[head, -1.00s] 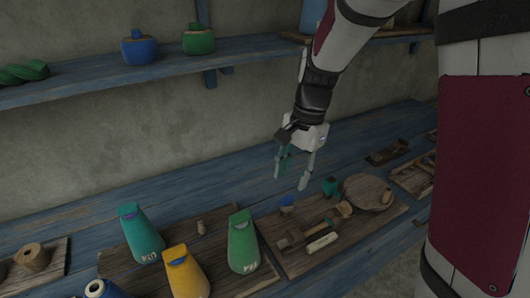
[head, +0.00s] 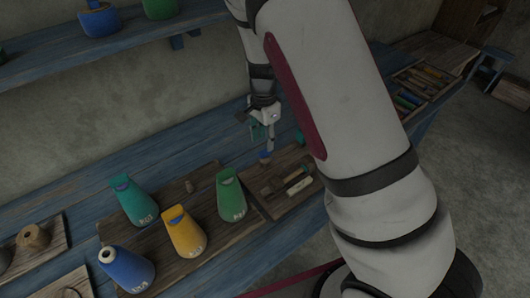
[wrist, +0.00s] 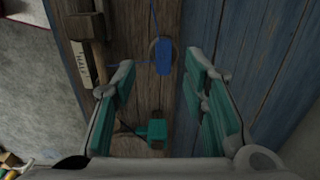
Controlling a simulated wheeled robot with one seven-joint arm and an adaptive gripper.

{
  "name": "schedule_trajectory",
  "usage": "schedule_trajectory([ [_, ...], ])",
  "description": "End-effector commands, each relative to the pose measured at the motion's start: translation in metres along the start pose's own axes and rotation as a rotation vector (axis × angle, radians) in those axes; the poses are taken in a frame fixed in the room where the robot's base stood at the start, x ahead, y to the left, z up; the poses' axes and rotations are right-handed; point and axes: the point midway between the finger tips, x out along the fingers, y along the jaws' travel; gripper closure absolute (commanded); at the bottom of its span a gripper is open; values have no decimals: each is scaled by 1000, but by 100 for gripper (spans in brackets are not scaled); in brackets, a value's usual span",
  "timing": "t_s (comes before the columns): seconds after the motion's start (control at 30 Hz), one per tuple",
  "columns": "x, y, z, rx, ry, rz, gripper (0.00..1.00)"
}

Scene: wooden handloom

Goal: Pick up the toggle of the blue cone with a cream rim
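A blue cone (head: 127,270) with a cream rim around its top hole stands at the front left of the bench in the head view. A small blue block (head: 265,158), apparently a toggle, lies on the right-hand wooden board. It also shows in the wrist view as a blue block (wrist: 163,56) with a thin blue cord by it. I cannot tell which cone the cord belongs to. My gripper (head: 264,143) is above that board, close to the blue block. In the wrist view my gripper (wrist: 160,80) is open and empty, the block lying beyond and between its teal-padded fingers.
A teal block (wrist: 155,129) lies on the board between the fingers, nearer the palm. A wooden tool (wrist: 88,25) and a pale labelled piece (wrist: 81,63) lie to the left. Teal (head: 134,202), yellow (head: 183,232) and green (head: 231,196) cones stand on the left board.

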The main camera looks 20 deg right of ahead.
Motion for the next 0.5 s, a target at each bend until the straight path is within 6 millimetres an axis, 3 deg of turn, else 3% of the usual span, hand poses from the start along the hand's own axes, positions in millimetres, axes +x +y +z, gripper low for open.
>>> schedule_trajectory([
  [0.17,10,0,0,0,1,1,60],
  [0.5,53,-5,2,1,0,1,60],
])
